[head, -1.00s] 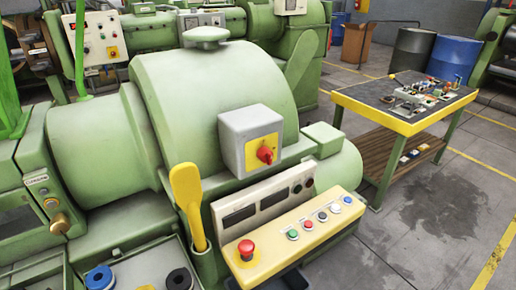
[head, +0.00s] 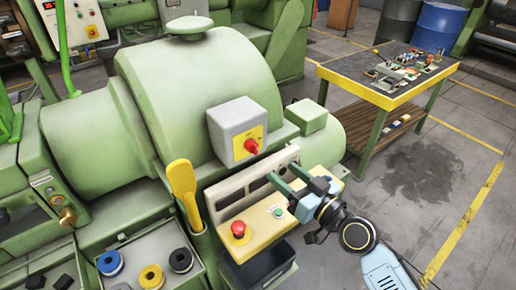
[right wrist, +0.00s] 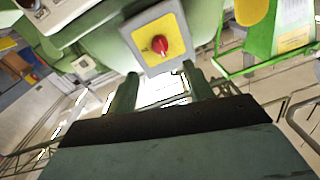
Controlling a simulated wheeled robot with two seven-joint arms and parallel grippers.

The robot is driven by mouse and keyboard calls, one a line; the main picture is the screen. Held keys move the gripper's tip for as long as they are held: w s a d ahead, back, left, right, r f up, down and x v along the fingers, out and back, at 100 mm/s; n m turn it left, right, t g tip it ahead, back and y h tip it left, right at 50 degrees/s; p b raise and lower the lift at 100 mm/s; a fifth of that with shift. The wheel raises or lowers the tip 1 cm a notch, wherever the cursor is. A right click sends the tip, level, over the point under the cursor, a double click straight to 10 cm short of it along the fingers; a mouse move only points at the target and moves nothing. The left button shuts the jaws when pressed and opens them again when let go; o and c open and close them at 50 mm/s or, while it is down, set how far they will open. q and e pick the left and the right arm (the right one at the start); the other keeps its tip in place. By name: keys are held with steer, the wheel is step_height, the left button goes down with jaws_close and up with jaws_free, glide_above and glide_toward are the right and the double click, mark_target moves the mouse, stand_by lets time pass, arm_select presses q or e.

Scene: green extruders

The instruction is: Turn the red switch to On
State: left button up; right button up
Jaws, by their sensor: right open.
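The red switch (head: 251,146) is a rotary knob on the yellow plate of a grey box (head: 232,118) on the green machine. In the right wrist view the red switch (right wrist: 160,44) shows ahead of and above the fingers, clear of them. My right gripper (head: 279,179) is in front of the machine's panel, below and right of the switch. Its two green fingers are apart, with nothing between them; they also show in the right wrist view (right wrist: 161,88). On or Off marks are too small to read. My left gripper is not in view.
A yellow control panel (head: 256,226) with a red mushroom button (head: 238,229) lies below the switch, partly hidden by my right arm. A yellow paddle-shaped handle (head: 183,180) stands left of it. A yellow-edged table (head: 365,93) stands at the right.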

mark_target(257, 152)
steer(key=p+x, duration=0.1)
steer(key=x, duration=1)
steer(key=shift+f, duration=0.1)
steer(key=c, duration=1)
